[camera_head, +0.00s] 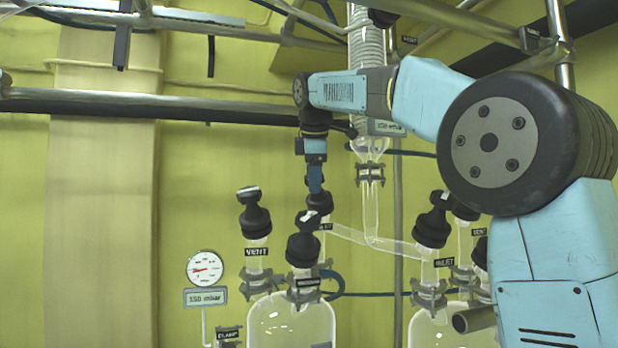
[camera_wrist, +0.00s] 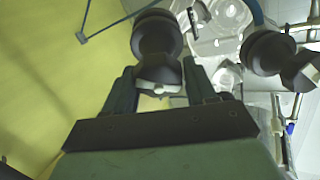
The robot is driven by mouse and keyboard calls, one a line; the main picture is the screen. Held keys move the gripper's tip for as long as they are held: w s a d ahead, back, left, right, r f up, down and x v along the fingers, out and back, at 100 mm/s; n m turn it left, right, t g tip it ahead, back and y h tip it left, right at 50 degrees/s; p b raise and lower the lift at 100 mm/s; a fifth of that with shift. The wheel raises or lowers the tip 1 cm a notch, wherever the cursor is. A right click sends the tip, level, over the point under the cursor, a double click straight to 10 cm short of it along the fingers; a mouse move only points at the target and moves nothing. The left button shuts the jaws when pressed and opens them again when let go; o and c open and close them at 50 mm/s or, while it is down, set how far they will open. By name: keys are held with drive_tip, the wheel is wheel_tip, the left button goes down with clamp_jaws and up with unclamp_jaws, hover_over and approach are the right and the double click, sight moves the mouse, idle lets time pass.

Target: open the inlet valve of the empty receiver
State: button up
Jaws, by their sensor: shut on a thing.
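My gripper (camera_head: 316,184) reaches down from above onto a black valve knob (camera_head: 319,202) at the back of the left glass receiver (camera_head: 290,322). The label below that knob is partly hidden, with only its last letters showing. In the wrist view, my gripper's fingers (camera_wrist: 160,92) stand on both sides of the black knob (camera_wrist: 157,38), shut on it. The right glass receiver (camera_head: 450,332) has its own black knob (camera_head: 433,225) over an INLET label. No liquid is clear in the visible part of either receiver.
A black VENT knob (camera_head: 255,218) and another front knob (camera_head: 303,245) stand close to my gripper. A glass condenser (camera_head: 368,150) with branching tubes is just right. A pressure gauge (camera_head: 205,268) is at left. A metal rail (camera_head: 150,104) crosses the wall.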

drive_tip(key=shift+s+a+f, duration=0.1)
drive_tip(key=shift+a+f, duration=0.05)
drive_tip(key=shift+f, duration=0.15)
drive_tip(key=o, duration=0.8)
drive_tip(key=shift+r, duration=0.1)
drive_tip(key=shift+o, duration=0.9)
drive_tip(key=shift+r, duration=0.15)
drive_tip(key=v, duration=1.3)
drive_tip(key=shift+r, duration=0.3)
drive_tip(key=shift+s, duration=0.15)
